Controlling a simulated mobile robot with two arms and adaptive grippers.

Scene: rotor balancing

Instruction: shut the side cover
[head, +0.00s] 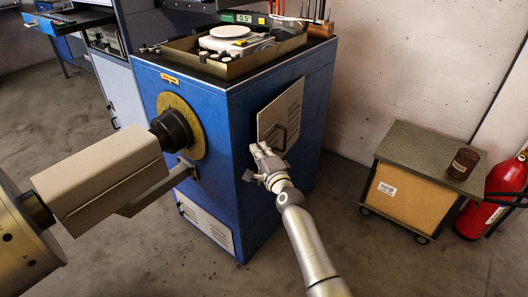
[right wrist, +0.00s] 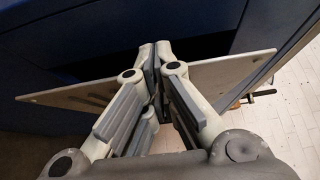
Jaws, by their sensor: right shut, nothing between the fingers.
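The side cover (head: 284,105) is a beige panel with a dark handle on the right side face of the blue machine cabinet (head: 240,155). It looks tilted relative to that face, standing partly open. In the right wrist view the cover (right wrist: 225,72) spans behind my fingers, with a dark gap between it and the blue body. My right gripper (head: 261,150) is at the cover's lower left edge, its fingers shut and empty. In the wrist view its fingertips (right wrist: 157,50) overlap the panel; I cannot tell whether they touch it. My left gripper is not in view.
A beige box-shaped part (head: 100,175) and shaft project from the cabinet's front face. A tray (head: 228,68) with a scale and small parts sits on top. A wheeled cart (head: 415,180) carrying a brown jar and a red extinguisher (head: 490,200) stand at right. Floor between cabinet and cart is clear.

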